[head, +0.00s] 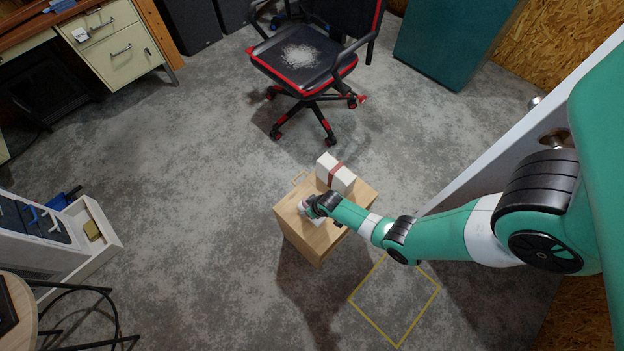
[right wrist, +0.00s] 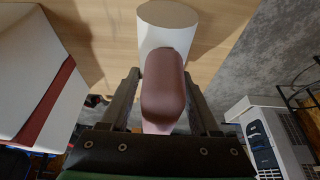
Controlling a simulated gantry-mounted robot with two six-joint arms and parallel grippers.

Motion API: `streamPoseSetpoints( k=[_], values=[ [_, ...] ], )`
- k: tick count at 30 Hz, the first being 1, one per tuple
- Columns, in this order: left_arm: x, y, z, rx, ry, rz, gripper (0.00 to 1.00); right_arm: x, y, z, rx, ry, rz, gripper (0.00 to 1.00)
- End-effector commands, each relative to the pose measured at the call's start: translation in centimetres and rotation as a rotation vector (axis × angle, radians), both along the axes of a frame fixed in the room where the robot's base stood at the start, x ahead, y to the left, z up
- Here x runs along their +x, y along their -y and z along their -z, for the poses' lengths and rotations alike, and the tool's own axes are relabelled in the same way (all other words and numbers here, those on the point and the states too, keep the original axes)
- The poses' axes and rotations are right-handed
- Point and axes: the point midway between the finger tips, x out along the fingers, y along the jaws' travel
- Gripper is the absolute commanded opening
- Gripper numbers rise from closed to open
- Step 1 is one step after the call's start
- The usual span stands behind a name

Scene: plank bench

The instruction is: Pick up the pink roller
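The pink roller (right wrist: 163,88) has a mauve-pink handle and a white cylindrical head, which points away from my right wrist camera over a wooden top. In the head view, a small pale part of the roller (head: 303,206) shows beside my right gripper (head: 311,208), low over a small wooden cabinet (head: 290,235). In the right wrist view, the fingers of my right gripper (right wrist: 161,75) stand on either side of the handle, with narrow gaps that look open. Whether they touch it is hard to tell. My left gripper is not in view.
A white box with a red band (head: 336,173) stands on the cabinet's back edge, close to my right gripper; it also shows in the right wrist view (right wrist: 30,90). A chair (head: 300,60) stands behind. A yellow floor square (head: 397,345) lies at front right.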

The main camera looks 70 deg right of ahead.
Motion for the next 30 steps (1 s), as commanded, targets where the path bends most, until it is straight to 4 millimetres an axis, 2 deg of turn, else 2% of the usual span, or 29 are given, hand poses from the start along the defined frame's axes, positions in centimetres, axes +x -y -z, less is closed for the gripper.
streamPoseSetpoints(
  k=[1,7,14,20,24,30],
  values=[
    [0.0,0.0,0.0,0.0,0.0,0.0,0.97,0.0,0.0,0.0,0.0,0.0,0.0,0.4],
    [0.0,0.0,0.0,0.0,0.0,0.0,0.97,0.0,0.0,0.0,0.0,-0.001,0.0,0.04],
    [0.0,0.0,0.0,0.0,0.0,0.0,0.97,0.0,0.0,-0.1,0.0,0.0,0.0,0.03],
    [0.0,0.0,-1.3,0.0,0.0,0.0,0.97,0.0,0.0,-1.6,0.0,0.0,0.0,0.03],
    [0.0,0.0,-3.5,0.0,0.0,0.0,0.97,-0.4,-0.1,-4.4,0.0,0.0,0.0,0.03],
    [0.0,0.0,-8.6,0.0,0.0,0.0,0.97,-4.5,-1.8,-9.9,0.002,-0.001,0.002,0.03]
  ],
)
